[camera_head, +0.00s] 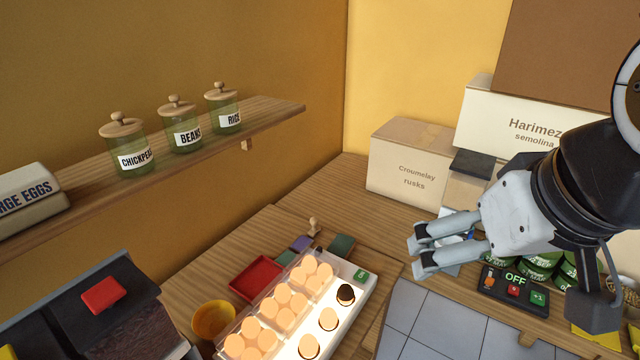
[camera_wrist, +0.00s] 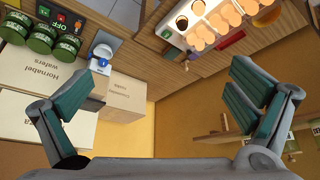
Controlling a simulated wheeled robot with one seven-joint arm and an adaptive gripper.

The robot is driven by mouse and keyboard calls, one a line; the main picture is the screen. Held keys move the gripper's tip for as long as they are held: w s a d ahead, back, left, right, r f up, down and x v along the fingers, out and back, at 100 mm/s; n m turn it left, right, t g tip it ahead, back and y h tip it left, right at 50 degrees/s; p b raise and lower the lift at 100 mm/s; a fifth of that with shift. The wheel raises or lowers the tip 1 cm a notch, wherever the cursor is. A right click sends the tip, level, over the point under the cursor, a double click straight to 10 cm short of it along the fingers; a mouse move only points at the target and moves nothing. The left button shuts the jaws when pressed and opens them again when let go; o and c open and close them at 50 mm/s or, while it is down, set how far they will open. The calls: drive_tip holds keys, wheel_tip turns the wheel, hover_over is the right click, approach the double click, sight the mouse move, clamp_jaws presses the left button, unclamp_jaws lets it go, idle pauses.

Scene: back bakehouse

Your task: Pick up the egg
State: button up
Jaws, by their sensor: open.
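Several pale orange eggs (camera_head: 284,307) sit in clear cartons on a glowing white panel (camera_head: 362,281) at the bottom middle of the head view. Along the panel's right side are two separate egg-like round shapes, one at the middle (camera_head: 328,318) and one nearer (camera_head: 308,346), plus a dark round one (camera_head: 346,294). The eggs also show at the top of the wrist view (camera_wrist: 213,30). My gripper (camera_head: 417,256) is open and empty, above and to the right of the panel, apart from every egg. Its two fingers are spread wide in the wrist view (camera_wrist: 165,105).
A red tray (camera_head: 255,278) and a yellow bowl (camera_head: 213,320) lie left of the panel. A rusks box (camera_head: 408,165), green cans (camera_head: 541,262) and a button box reading OFF (camera_head: 514,288) stand right. A jar shelf (camera_head: 270,115) runs along the left wall. Grey tiles (camera_head: 430,325) are clear.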

drive_tip(key=shift+w, duration=0.1)
drive_tip(key=c, duration=0.6)
drive_tip(key=shift+w+f+n+g+h, duration=0.15)
drive_tip(key=shift+w+f+n, duration=0.1)
drive_tip(key=shift+w+n, duration=0.3)
drive_tip(key=shift+w+f+n+g+h, duration=0.2)
drive_tip(key=shift+w+n, duration=0.15)
drive_tip(key=shift+w, duration=0.25)
drive_tip(key=c, duration=0.7)
drive_tip(key=n+g+b, duration=0.2)
drive_tip(key=n+g, duration=0.3)
drive_tip(key=n, duration=1.7)
hover_over(346, 286)
wheel_tip(346, 286, down, 26)
drive_tip(key=f, duration=0.6)
drive_tip(key=shift+s+f, duration=0.2)
drive_tip(key=shift+f, duration=0.2)
drive_tip(key=shift+w+f+p, duration=0.15)
drive_tip(key=shift+f+p, duration=0.45)
drive_tip(key=shift+f, duration=2.4)
